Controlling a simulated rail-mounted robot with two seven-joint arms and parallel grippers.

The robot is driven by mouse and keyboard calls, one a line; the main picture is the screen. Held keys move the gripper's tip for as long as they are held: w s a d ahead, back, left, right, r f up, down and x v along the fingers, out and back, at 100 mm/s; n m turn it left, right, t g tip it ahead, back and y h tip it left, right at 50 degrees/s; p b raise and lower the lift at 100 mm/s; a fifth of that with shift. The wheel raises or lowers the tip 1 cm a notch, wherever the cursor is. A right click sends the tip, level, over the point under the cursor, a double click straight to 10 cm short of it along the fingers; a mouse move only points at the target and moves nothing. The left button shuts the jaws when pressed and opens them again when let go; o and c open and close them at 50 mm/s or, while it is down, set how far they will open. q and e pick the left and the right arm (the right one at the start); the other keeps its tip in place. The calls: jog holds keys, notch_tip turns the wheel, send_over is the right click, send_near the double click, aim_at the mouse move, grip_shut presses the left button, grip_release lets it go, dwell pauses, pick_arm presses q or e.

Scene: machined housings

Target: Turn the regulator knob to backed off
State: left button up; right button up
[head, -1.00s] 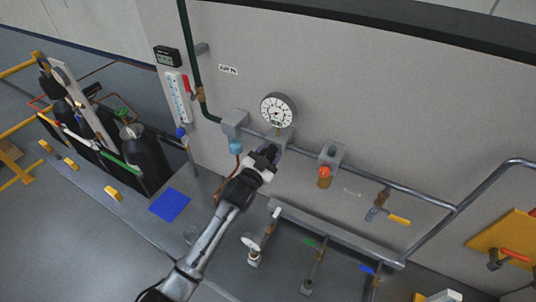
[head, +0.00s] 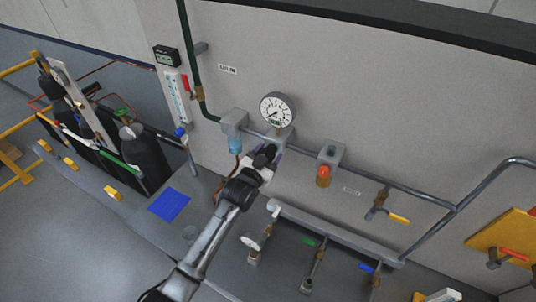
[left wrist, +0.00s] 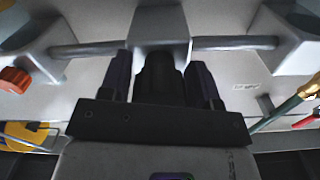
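The regulator is a grey block (left wrist: 160,22) on the wall pipe, below a round white pressure gauge (head: 277,110). Its dark knob (left wrist: 158,75) points out toward my left gripper and shows between the fingers in the left wrist view. My left gripper (head: 268,152) is at the regulator, with its fingers (left wrist: 159,82) on both sides of the knob and close against it. In the head view the gripper hides the knob. I cannot read a mark on the knob. My right gripper is not in view.
A filter with a blue bowl (head: 235,145) is left of the regulator. A unit with an orange cap (head: 323,171) is to the right, then a yellow-handled valve (head: 399,218). A lower manifold (head: 335,232) with small valves runs below. Gas cylinders (head: 145,155) stand at left.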

pick_arm(q)
jog(key=shift+o, duration=1.4)
jog(key=b+v, duration=0.2)
jog(key=v, duration=1.2)
jog(key=shift+d, duration=0.1)
